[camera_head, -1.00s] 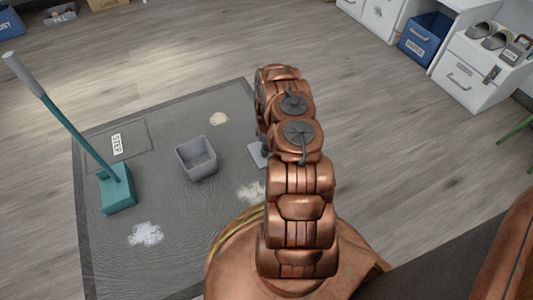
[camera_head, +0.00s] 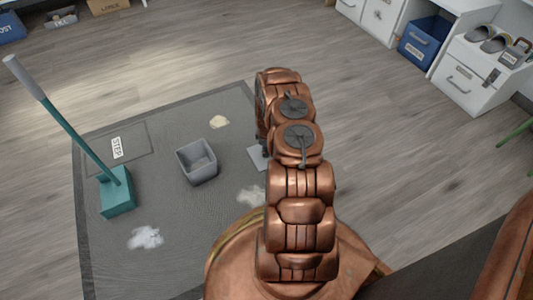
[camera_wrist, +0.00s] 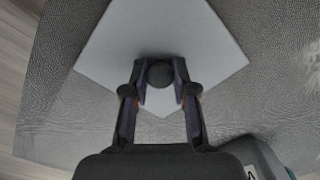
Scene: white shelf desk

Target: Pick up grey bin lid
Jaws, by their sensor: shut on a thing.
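The grey bin lid (camera_wrist: 205,35) is a flat, pale square plate with a round dark knob (camera_wrist: 160,74) at its middle. My gripper (camera_wrist: 160,82) is shut on the knob, with one finger on each side of it. In the head view a corner of the lid (camera_head: 257,158) shows beside my arm, which hides the rest and the gripper. The lid is over the dark mat; I cannot tell whether it touches it. The open grey bin (camera_head: 197,161) stands upright on the mat, left of the lid.
White powder (camera_head: 145,237) and a beige patch (camera_head: 219,122) lie on the mat. A white drawer unit (camera_head: 481,72) and blue box (camera_head: 424,40) stand far right.

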